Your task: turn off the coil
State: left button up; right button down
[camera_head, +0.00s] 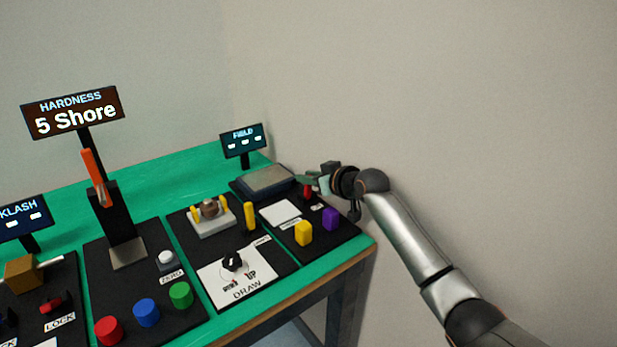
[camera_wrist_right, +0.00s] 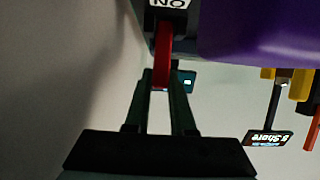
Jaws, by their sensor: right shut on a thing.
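A small red switch lever (camera_head: 307,191) stands at the back right of the black station panel under the FIELD display (camera_head: 243,140). My right gripper (camera_head: 312,181) reaches it from the right. In the right wrist view the lever (camera_wrist_right: 163,58) is a red strip running down between the two fingertips (camera_wrist_right: 161,88), which are shut on it. An upside-down ON label (camera_wrist_right: 172,4) sits at the lever's far end. The FIELD display shows only dashes. A dark, grey-topped platform (camera_head: 268,180) lies behind the panel; I cannot tell whether it is the coil. My left gripper is not in view.
Yellow (camera_head: 303,233) and purple (camera_head: 331,219) blocks stand on the panel close to the lever. The purple one looms large in the wrist view (camera_wrist_right: 260,35). A DRAW panel (camera_head: 240,284) and HARDNESS display (camera_head: 73,112) are left. The wall is close behind.

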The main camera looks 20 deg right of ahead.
jog(key=shift+w+a+r+g+p, duration=0.1)
jog(key=shift+w+r+g+p, duration=0.3)
jog(key=shift+p, duration=0.85)
jog(key=shift+f+g+p, duration=0.15)
jog(key=shift+g+p, duration=0.15)
jog(key=shift+f, duration=0.25)
jog(key=c, duration=0.8)
grip_release()
jog(key=shift+o, duration=0.2)
